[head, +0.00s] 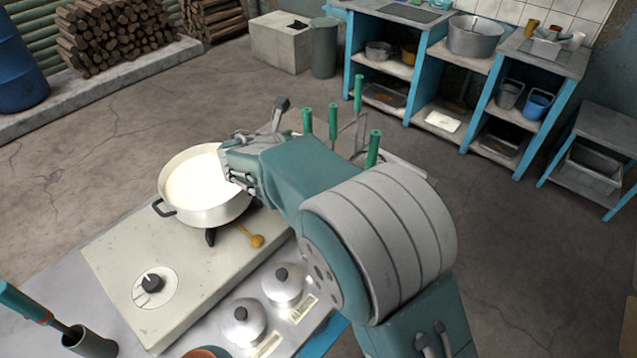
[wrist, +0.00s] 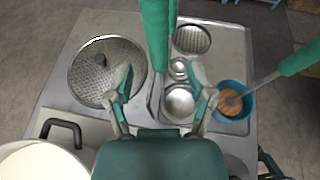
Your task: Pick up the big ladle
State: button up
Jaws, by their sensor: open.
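My gripper (wrist: 161,84) is open in the wrist view, its two fingers spread to left and right. A green handle (wrist: 155,32) rises between and above the fingertips, with no finger visibly closed on it. Below it are a larger shiny bowl (wrist: 180,103) and a smaller one (wrist: 179,68). I cannot tell for sure which handle belongs to the big ladle. In the head view, several upright green handles (head: 332,122) stand behind my arm, and their lower parts are largely hidden. My fingertips are hard to make out there.
A pot of milk (head: 200,190) sits on the stove (head: 115,255), close to my wrist. In the wrist view, a perforated disc (wrist: 88,75) lies left and a blue cup (wrist: 234,112) holding a green-handled tool stands right. Lidded pots (head: 243,322) stand in front.

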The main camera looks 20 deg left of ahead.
aim_at(305, 136)
jog(key=x, duration=0.4)
jog(key=shift+w+a+f, duration=0.2)
jog(key=shift+f, duration=0.15)
jog(key=shift+w+d+f, duration=0.1)
jog(key=shift+w, duration=0.2)
grip_shut()
